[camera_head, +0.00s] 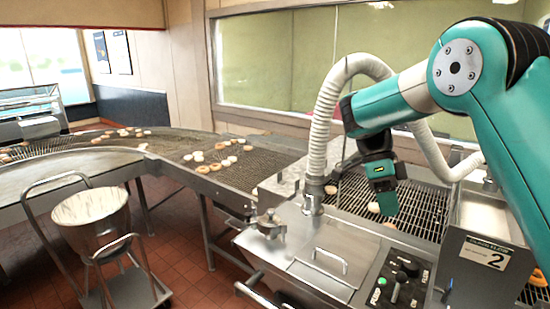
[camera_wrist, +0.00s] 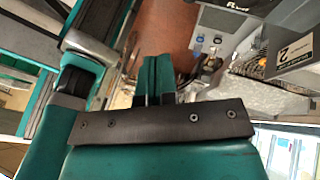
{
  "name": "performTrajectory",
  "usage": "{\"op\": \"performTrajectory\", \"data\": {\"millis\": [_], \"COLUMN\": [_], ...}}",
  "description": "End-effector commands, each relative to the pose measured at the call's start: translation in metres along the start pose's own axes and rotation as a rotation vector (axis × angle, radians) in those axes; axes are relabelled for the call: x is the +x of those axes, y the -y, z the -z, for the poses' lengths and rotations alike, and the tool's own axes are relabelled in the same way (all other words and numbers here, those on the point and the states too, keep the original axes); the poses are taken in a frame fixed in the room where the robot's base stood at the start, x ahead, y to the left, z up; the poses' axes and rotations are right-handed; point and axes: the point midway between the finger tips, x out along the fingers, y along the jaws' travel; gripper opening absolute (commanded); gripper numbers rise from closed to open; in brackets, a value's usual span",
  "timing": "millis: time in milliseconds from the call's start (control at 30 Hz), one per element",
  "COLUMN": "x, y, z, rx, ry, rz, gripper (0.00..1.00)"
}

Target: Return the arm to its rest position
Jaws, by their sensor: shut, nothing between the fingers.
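My teal arm reaches in from the right in the head view and bends down at the elbow. The gripper is shut and empty, apart from the machine below as far as I can see.
A ribbed white hose (camera_head: 322,130) curves close beside my arm. Donuts lie on the conveyor (camera_head: 262,165). A bowl on a cart (camera_head: 92,218) stands at the left. Tiled floor (camera_head: 200,265) shows between the cart and the machine.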

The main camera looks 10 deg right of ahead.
Motion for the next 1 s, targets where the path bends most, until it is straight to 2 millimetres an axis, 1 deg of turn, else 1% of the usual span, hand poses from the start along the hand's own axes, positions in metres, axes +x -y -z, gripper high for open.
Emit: {"op": "performTrajectory", "data": {"millis": [33, 67, 167, 200, 267, 300, 367, 400, 467, 500, 533, 600, 700, 733, 800, 1000], "x": [0.013, 0.019, 0.047, 0.061, 0.084, 0.101, 0.127, 0.144, 0.169, 0.184, 0.194, 0.212, 0.227, 0.229, 0.231, 0.231], "y": [-0.002, -0.004, -0.019, -0.028, -0.045, -0.059, -0.083, -0.100, -0.126, -0.142, -0.154, -0.178, -0.200, -0.204, -0.209, -0.209], "z": [-0.002, -0.002, -0.006, -0.010, -0.019, -0.025, -0.035, -0.042, -0.052, -0.057, -0.060, -0.065, -0.068, -0.069, -0.069, -0.069], "rx": [-0.123, -0.222, -0.659, -0.860, -1.166, -1.367, -1.655, -1.834, -2.074, -2.211, -2.303, -2.469, -2.610, -2.632, -2.659, -2.659], "ry": [-0.003, -0.006, -0.021, -0.028, -0.039, -0.046, -0.055, -0.060, -0.067, -0.071, -0.073, -0.078, -0.081, -0.081, -0.082, -0.082], "rz": [0.036, 0.064, 0.181, 0.236, 0.326, 0.389, 0.486, 0.555, 0.659, 0.726, 0.775, 0.873, 0.967, 0.985, 1.004, 1.004], "gripper": [0.00, 0.00, 0.00, 0.00, 0.00, 0.00, 0.00, 0.00, 0.00, 0.00, 0.00, 0.00, 0.00, 0.00, 0.00, 0.00]}}
